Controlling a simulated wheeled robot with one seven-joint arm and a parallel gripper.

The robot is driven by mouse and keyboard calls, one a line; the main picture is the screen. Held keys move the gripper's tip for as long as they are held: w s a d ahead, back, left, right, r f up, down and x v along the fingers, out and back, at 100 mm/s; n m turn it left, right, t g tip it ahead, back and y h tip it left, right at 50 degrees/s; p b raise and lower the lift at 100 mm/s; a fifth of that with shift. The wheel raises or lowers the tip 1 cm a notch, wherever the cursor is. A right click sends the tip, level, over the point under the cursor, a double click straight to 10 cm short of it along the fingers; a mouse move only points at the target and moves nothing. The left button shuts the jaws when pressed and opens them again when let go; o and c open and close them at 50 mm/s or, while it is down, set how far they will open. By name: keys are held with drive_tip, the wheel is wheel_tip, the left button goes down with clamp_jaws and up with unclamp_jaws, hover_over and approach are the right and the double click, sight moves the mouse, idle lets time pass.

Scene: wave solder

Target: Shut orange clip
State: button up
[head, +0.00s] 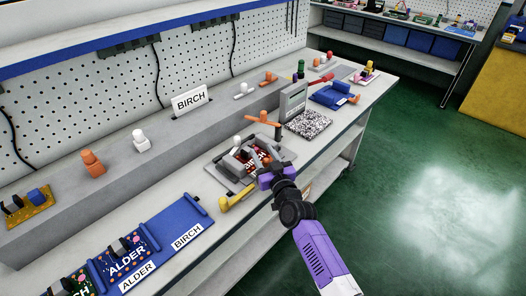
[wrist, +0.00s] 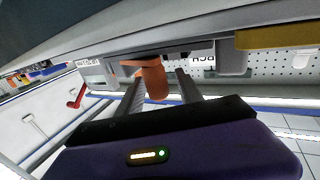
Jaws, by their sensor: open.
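The orange clip (head: 262,118) is a T-shaped orange handle standing up at the back right of a dark fixture (head: 246,157). A red board (head: 257,158) with a partly hidden label lies in the fixture. My purple gripper (head: 266,176) is low at the fixture's front edge, in front of the clip, and hides part of the fixture. In the wrist view an orange part (wrist: 153,78), apparently the clip, shows between my two open fingers (wrist: 158,90). I cannot tell whether the fingers touch it.
A white knob (head: 237,140) and a yellow handle (head: 237,195) are beside the fixture. A blue tray (head: 190,215) with boards lies left. A BIRCH sign (head: 189,101) stands on the ledge behind.

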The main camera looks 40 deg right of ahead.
drive_tip(key=shift+w, duration=0.15)
clamp_jaws()
